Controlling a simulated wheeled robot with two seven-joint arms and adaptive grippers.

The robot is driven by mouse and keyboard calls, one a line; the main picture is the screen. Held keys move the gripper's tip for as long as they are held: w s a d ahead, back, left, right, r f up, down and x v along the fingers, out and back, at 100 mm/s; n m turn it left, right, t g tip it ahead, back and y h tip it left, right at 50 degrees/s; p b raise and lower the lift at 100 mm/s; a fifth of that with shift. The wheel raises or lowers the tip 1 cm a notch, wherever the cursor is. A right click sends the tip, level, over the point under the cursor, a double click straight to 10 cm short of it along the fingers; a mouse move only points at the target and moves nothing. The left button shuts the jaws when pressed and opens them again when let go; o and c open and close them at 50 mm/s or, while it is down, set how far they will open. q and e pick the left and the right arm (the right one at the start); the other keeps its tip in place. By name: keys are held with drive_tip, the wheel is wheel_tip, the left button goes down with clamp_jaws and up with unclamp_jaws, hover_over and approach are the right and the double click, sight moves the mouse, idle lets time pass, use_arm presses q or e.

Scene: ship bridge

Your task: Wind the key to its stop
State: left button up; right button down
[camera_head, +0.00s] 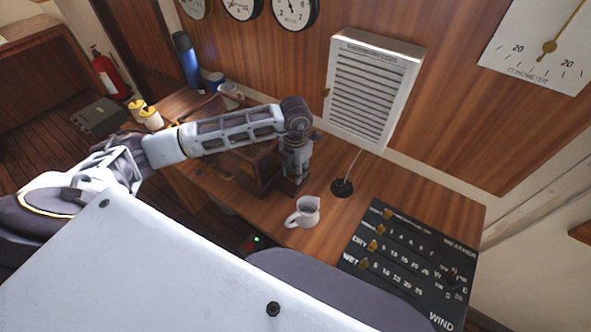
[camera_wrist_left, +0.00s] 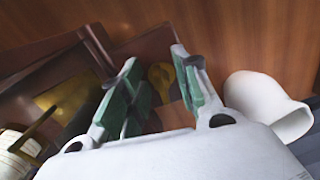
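A brown wooden box (camera_head: 252,170) stands on the desk, partly hidden by my left arm. In the left wrist view, a brass key-like piece (camera_wrist_left: 163,80) shows between the fingers of my left gripper (camera_wrist_left: 155,62). The fingers are apart, with gaps seen on both sides of the piece, so I see no grip on it. In the head view my left gripper (camera_head: 294,178) points down at the right side of the box, and the key is hidden there. My right gripper is out of view.
A black weather panel (camera_head: 410,265) lies at the right.

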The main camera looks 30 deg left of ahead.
use_arm(q)
clamp_jaws()
drive_tip(key=shift+f, duration=0.1)
idle(0.3)
